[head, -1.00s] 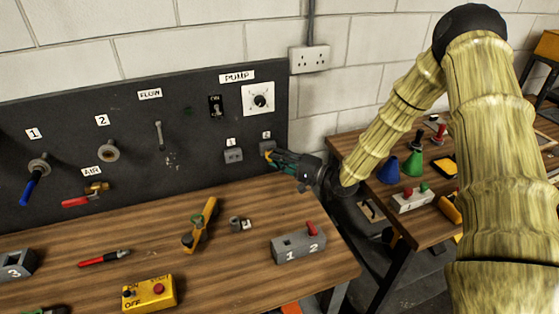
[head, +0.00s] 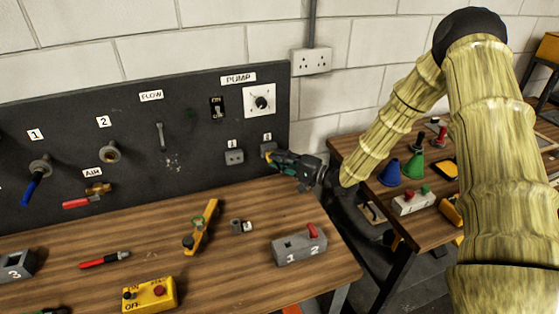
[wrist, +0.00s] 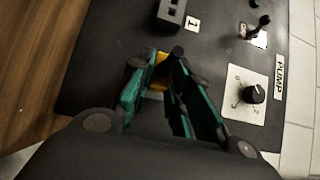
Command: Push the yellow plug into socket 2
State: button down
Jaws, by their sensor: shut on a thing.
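The yellow plug (head: 267,156) is between the fingertips of my gripper (head: 272,158), at the right end of the dark panel. My gripper is shut on it, and a bit of yellow also shows between the fingers in the wrist view (wrist: 159,70). Socket 2 (head: 268,147) is a grey block on the panel under its small label, partly hidden by the plug and fingertips. The plug is at or right in front of socket 2; how deep it sits I cannot tell. Socket 1 (head: 234,157), grey with two holes, is empty to the left.
The PUMP dial (head: 260,101) and a toggle switch (head: 217,108) are above on the panel. A grey box with a red lever (head: 299,244) stands on the wooden bench below. A second bench with cones and a button box (head: 412,202) is at right.

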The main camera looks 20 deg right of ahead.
jog(key=shift+w, duration=0.6)
dwell(0.4)
jog(key=c, duration=0.9)
grip_release()
jog(key=shift+p+v, duration=0.85)
jog(key=shift+v, duration=2.6)
